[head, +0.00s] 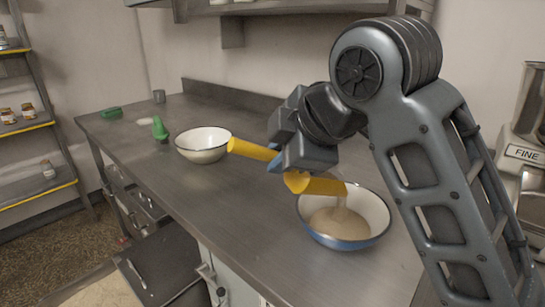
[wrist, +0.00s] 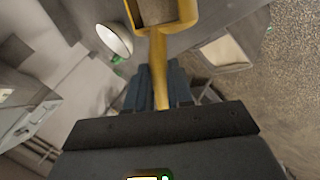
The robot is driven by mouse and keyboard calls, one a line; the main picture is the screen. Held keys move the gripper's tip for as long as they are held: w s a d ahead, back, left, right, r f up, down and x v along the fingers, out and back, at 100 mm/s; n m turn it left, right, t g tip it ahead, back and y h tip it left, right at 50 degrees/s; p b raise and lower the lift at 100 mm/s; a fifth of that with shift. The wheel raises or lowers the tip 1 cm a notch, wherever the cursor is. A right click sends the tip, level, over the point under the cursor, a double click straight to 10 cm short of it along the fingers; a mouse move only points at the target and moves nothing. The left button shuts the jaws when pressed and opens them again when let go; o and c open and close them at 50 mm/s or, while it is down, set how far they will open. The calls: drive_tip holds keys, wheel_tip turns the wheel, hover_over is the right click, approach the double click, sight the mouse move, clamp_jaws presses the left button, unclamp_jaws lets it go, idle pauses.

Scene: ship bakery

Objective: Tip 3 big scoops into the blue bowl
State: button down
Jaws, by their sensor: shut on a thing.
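My gripper (head: 292,168) is shut on a yellow scoop (head: 318,186) and holds it above the bench. The scoop's cup is tilted over the blue bowl (head: 345,242), and a pale stream falls from its lip into the bowl. The bowl is white inside and holds a beige heap (head: 338,223). In the wrist view, the scoop handle (wrist: 160,75) runs up from between my gripper's fingers (wrist: 160,90) to the cup (wrist: 181,30), where brownish contents show. The blue bowl cannot be made out in the wrist view.
A cream bowl with a dark rim (head: 203,154) stands left on the steel bench (head: 215,195). A green cone-shaped thing (head: 159,129), a green block (head: 111,112) and a small grey cup (head: 159,96) are farther back. A machine marked FINE (head: 525,153) stands at the right.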

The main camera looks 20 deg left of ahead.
drive_tip(key=shift+w+d+r+m+g+y+p, duration=0.55)
drive_tip(key=shift+w+d+r+p, duration=0.35)
drive_tip(key=shift+r, duration=0.25)
drive_tip(key=w+d+r+m+g+y+p, duration=0.2)
drive_tip(key=w+d+r+y+p, duration=0.1)
drive_tip(key=w+d+p, duration=0.1)
drive_tip(key=shift+w+d+r, duration=0.15)
drive_tip(key=shift+w+d, duration=0.5)
drive_tip(key=shift+w, duration=0.05)
drive_tip(key=shift+y, duration=0.25)
drive_tip(key=shift+g, duration=0.25)
idle(0.6)
wheel_tip(320, 180, up, 4)
drive_tip(key=n+t+h, duration=0.2)
drive_tip(key=t+h, duration=0.1)
drive_tip(key=shift+r+h, duration=0.1)
drive_tip(key=shift+h, duration=0.2)
drive_tip(key=shift+n, duration=0.25)
